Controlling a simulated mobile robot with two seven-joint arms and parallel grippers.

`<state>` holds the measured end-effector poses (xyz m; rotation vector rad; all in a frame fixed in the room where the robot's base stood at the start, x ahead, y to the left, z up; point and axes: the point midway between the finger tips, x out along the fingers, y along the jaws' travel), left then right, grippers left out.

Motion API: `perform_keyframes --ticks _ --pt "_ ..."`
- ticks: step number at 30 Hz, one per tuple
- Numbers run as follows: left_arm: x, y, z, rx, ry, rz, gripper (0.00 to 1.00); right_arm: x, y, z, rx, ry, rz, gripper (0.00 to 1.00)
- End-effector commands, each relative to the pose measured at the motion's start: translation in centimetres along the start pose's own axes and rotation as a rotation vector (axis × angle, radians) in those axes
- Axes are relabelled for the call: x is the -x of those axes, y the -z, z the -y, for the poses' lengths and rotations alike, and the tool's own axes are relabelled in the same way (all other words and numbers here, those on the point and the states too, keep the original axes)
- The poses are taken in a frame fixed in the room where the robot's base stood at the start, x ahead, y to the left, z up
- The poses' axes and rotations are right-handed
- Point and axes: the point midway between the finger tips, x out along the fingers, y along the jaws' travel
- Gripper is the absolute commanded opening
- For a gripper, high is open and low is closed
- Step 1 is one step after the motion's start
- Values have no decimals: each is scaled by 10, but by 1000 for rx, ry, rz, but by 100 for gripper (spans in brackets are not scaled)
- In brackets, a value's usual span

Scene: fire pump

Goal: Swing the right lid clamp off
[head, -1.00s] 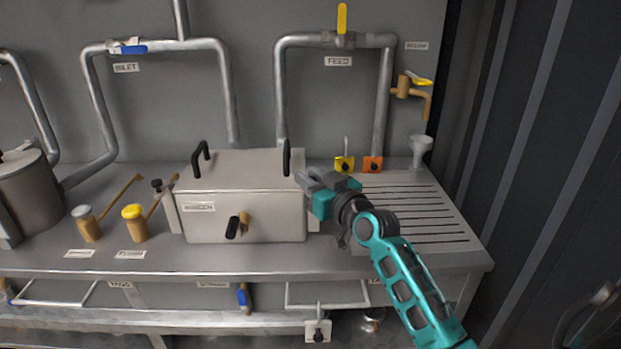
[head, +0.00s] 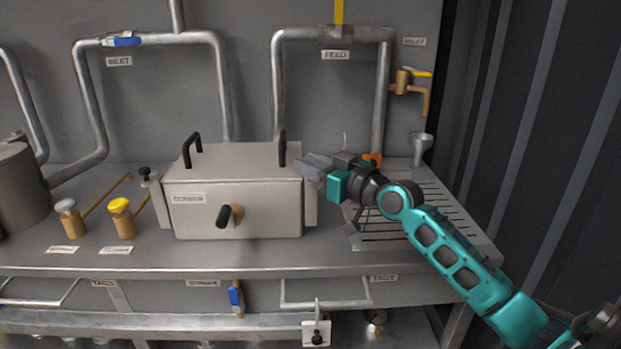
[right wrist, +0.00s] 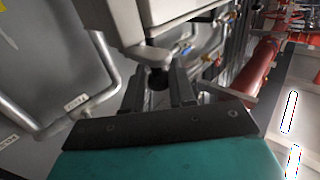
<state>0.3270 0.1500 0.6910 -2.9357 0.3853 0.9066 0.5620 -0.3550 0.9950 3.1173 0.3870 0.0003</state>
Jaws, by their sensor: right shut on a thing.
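The steel box (head: 240,211) stands on the bench with its lid (head: 235,160) down; two black handles rise from the lid. The right lid clamp (head: 311,203) is at the box's right side, its upper part hidden behind my right gripper (head: 308,166). In the right wrist view, the fingers of the right gripper (right wrist: 158,88) are around a dark knob (right wrist: 158,77) under a pale clamp arm (right wrist: 148,56), and I am shut on it. The left lid clamp (head: 161,204) with its black knob (head: 145,174) stands at the box's left side. My left gripper is not in view.
A grooved drain board (head: 445,210) and a funnel (head: 420,150) lie right of the box. An orange valve block (head: 373,160) is just behind my gripper. The feed pipe (head: 278,95) rises behind. Two brass valves (head: 121,220) stand at left.

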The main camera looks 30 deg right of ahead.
Motion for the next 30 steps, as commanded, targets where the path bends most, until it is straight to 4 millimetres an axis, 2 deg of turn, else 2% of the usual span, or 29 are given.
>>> perform_keyframes --ticks 10,11,16,25,30 --pt "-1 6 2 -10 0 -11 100 0 5 -1 1 2 -8 0" --pt "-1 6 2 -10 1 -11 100 0 5 -1 1 2 -8 28" --pt "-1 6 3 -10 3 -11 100 0 4 -1 1 2 -6 44" --pt "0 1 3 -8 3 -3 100 2 1 -1 0 3 -1 44" --pt "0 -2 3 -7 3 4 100 16 0 -1 0 2 1 44"
